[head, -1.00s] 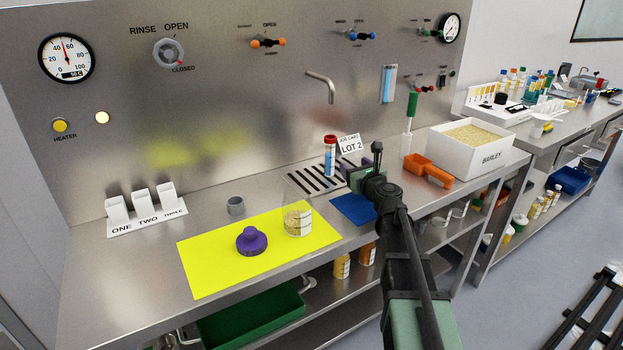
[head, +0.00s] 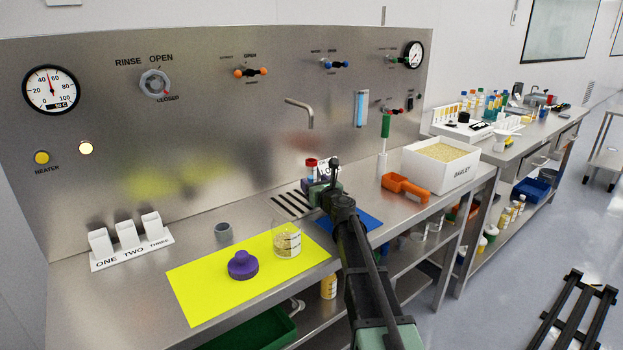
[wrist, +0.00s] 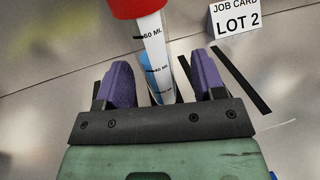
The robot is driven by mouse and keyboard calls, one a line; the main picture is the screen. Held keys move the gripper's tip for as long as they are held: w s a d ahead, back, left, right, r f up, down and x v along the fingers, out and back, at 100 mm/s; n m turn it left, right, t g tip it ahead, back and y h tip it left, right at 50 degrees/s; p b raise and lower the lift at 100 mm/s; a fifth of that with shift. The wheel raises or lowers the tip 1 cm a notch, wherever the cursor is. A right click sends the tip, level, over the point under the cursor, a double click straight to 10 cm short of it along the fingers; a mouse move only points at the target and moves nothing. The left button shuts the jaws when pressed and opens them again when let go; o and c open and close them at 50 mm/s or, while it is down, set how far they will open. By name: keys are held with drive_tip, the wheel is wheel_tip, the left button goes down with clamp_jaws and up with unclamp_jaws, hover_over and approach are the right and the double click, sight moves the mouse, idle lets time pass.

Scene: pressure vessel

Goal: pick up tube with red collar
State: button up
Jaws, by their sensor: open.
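The tube with the red collar (head: 311,166) stands upright by the slotted drain at the back of the bench. In the wrist view the tube (wrist: 154,47) shows its red collar at the top and a clear body with ML marks and some blue inside. My gripper (wrist: 163,82) is open, with one purple finger on each side of the tube's body, and gaps show between fingers and tube. In the head view my gripper (head: 318,184) hides the lower part of the tube. The tube's foot is hidden.
The job card "LOT 2" (wrist: 238,18) stands just right of the tube. The glass beaker (head: 287,240) and purple stopper (head: 242,265) are on the yellow mat (head: 205,296). An orange scoop (head: 403,187) and the barley bin (head: 428,172) stand to the right.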

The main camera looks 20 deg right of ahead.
sight(309, 178)
drive_tip(key=w, duration=0.4)
drive_tip(key=shift+a, duration=0.3)
drive_tip(key=shift+s, duration=0.1)
drive_tip(key=c, duration=1)
